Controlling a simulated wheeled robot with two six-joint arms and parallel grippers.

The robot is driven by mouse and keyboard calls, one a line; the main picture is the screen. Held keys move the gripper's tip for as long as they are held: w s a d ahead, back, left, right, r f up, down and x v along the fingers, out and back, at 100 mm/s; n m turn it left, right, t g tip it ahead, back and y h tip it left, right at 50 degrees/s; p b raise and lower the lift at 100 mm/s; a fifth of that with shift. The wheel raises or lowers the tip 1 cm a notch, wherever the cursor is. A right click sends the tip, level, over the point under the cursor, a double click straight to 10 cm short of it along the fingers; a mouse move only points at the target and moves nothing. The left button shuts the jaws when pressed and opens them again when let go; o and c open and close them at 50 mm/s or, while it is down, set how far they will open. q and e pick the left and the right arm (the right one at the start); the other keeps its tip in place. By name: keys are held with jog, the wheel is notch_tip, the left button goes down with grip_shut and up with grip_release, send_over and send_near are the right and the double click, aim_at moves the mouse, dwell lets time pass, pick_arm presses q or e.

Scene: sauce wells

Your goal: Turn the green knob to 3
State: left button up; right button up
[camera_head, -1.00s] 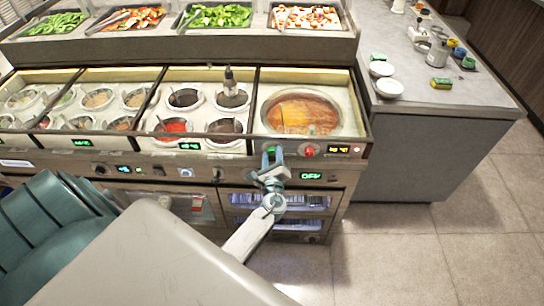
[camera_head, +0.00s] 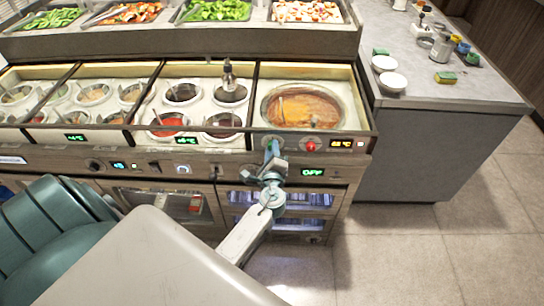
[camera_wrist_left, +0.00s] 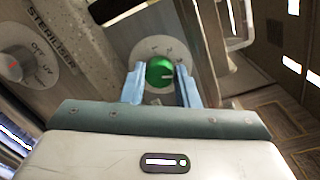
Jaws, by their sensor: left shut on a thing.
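The green knob (camera_wrist_left: 160,72) shows in the left wrist view on a round pale dial plate (camera_wrist_left: 150,48) with small marks that are too blurred to read. My left gripper (camera_wrist_left: 161,88) is shut on the knob, with one blue finger on each side of it. In the head view my left gripper (camera_head: 272,150) reaches the front panel of the sauce counter, just left of a red knob (camera_head: 311,146). The gripper hides the green knob there. My right gripper does not show.
The counter holds sauce wells, with a large orange-red sauce pot (camera_head: 302,108) above the panel. A display reading OFF (camera_head: 312,172) sits below the red knob. In the wrist view a grey knob (camera_wrist_left: 14,66) marked OFF and UV is at the left. Open floor (camera_head: 400,260) lies at the right.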

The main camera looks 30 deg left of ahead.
pick_arm(q)
jog(key=n+b, duration=0.3)
jog(key=shift+f, duration=0.1)
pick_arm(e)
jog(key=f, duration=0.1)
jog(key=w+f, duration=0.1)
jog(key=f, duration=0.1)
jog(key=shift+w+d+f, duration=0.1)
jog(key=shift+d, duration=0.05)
pick_arm(q)
jog(key=o, duration=1)
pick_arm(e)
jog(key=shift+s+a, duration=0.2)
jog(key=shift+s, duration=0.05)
pick_arm(q)
jog(key=shift+s, duration=0.15)
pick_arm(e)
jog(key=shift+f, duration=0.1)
